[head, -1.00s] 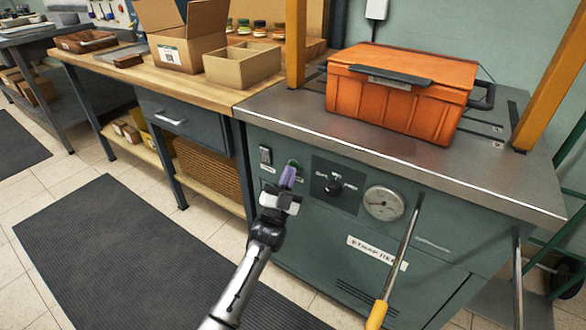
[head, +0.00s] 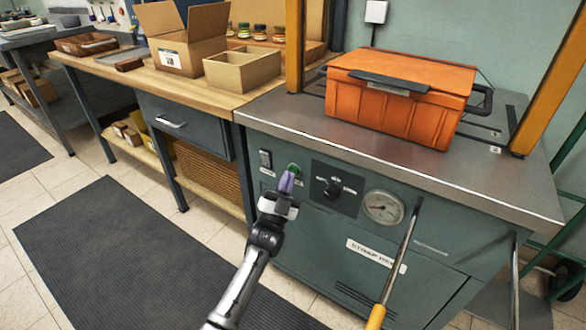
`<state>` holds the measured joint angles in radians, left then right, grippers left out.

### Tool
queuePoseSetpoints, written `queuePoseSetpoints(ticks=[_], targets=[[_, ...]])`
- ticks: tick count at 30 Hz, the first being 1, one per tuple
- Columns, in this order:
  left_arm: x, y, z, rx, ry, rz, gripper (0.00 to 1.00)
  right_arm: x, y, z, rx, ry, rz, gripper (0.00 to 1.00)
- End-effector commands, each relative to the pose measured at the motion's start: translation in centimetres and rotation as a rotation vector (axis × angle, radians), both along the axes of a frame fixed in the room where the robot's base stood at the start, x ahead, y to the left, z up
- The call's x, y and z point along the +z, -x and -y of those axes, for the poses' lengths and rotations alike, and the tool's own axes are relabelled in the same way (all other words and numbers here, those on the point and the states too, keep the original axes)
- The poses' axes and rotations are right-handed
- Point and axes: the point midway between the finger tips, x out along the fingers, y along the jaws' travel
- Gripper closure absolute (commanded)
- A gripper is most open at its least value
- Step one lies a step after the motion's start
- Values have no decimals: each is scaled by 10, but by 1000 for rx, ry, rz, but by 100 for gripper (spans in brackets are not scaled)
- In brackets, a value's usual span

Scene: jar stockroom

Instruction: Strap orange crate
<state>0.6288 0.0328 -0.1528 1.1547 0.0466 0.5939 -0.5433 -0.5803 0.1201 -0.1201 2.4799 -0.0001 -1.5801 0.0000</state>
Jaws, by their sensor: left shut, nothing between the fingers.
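The orange crate (head: 395,112) sits closed on the metal top of the green strapping machine (head: 300,124), between two yellow posts. No strap shows around it. My left gripper (head: 288,180) is shut and empty at the machine's front panel. Its purple-grey fingertips are at or just below the green button (head: 294,168); I cannot tell whether they touch it. The black rotary knob (head: 333,189), the round gauge (head: 383,206) and a lever with a yellow handle (head: 376,316) are to the right. My right gripper is not in view.
A rocker switch (head: 265,159) is left of the button. A wooden bench (head: 215,92) with cardboard boxes adjoins the machine on the left. A dark mat (head: 120,250) lies on the open tiled floor in front.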

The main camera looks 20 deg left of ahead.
Motion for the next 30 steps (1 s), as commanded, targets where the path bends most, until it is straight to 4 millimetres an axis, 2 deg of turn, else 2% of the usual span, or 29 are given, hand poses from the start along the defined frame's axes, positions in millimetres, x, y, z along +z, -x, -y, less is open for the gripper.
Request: queuePoseSetpoints(ticks=[3, 14, 24, 30], targets=[[1, 5, -1, 0, 0, -1, 100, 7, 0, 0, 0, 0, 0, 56], [0, 6, -2, 0, 0, 0, 100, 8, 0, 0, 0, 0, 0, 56], [4, 33, -10, 0, 0, -2, 100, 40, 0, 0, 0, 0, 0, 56], [2, 48, -14, 0, 0, -1, 100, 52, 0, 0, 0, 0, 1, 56]])
